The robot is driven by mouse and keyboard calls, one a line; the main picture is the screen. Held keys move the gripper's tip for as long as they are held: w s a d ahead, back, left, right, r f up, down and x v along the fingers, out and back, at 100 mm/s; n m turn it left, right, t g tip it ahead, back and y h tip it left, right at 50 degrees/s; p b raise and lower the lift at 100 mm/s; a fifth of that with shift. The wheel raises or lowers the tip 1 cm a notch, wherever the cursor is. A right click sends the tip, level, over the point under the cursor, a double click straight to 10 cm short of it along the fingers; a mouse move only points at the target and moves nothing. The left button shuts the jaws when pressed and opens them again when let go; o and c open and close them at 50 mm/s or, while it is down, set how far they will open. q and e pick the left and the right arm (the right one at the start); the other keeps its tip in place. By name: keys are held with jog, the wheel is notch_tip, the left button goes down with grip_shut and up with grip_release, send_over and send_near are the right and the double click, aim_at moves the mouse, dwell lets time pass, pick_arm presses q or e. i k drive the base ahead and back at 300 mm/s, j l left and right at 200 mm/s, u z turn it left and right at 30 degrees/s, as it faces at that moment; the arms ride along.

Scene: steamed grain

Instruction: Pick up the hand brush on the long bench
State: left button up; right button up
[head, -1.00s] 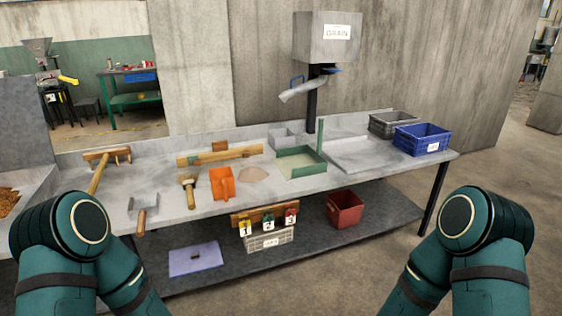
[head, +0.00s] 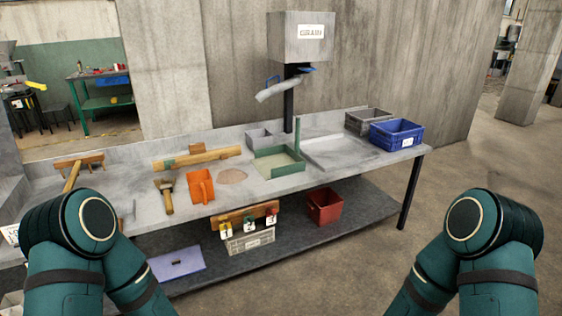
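A short wooden-handled tool that looks like the hand brush (head: 166,194) lies on the left half of the long bench (head: 262,197). Its broad end points to the back and its handle to the front edge. An orange scoop (head: 201,187) lies just to its right, with a small gap. Only the upper parts of my two arms show, at the lower left and lower right. Both grippers are out of view.
A wooden rake (head: 72,172) lies left of the brush and a wooden bar (head: 196,158) behind it. A green-framed tray (head: 278,164), a blue crate (head: 396,134) and a grey crate (head: 369,121) stand farther right. A red bin (head: 324,207) sits on the lower shelf. Floor at right is clear.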

aim_at(165, 190)
jog(key=i+j, duration=0.5)
jog(key=i, duration=0.15)
jog(key=i+j+z, duration=0.15)
jog(key=i+j, duration=0.35)
jog(key=i, duration=0.1)
